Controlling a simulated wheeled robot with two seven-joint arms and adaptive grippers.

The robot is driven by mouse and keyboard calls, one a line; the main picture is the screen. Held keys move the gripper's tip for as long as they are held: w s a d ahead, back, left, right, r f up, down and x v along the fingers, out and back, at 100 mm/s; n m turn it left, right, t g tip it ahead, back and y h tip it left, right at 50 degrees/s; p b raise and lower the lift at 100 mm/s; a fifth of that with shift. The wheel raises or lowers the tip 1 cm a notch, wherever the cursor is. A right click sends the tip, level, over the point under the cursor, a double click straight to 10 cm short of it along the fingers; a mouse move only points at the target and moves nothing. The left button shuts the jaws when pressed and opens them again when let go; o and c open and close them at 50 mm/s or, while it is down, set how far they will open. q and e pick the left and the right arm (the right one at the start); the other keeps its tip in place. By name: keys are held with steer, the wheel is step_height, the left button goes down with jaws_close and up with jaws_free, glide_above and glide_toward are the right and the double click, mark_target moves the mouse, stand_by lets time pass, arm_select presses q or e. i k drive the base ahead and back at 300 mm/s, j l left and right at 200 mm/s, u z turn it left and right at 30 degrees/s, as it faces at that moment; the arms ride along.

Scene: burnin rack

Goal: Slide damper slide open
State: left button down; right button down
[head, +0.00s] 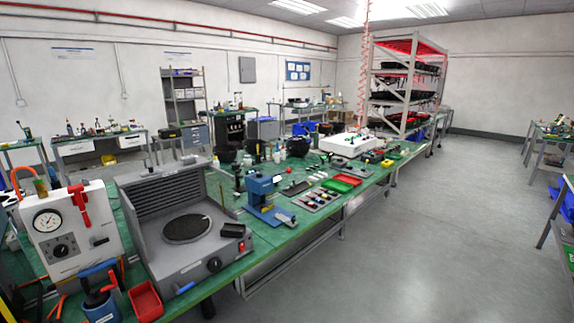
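A grey bench unit (148,262) stands on the near end of the green bench, with a slatted back panel (160,195) and a round dark plate (187,229). A small black block (233,230) sits at its right side, above a red switch (242,246) and a black knob (214,265). No part is clearly recognisable as the damper slide, and I cannot tell whether one is open or closed. Neither of my grippers is in view.
A white gauge box (88,256) with a red lever stands left of the grey unit. A blue press (262,190) stands to the right. The floor (400,240) right of the bench is clear.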

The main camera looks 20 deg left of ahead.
mark_target(152, 171)
steer(key=u, duration=1.7)
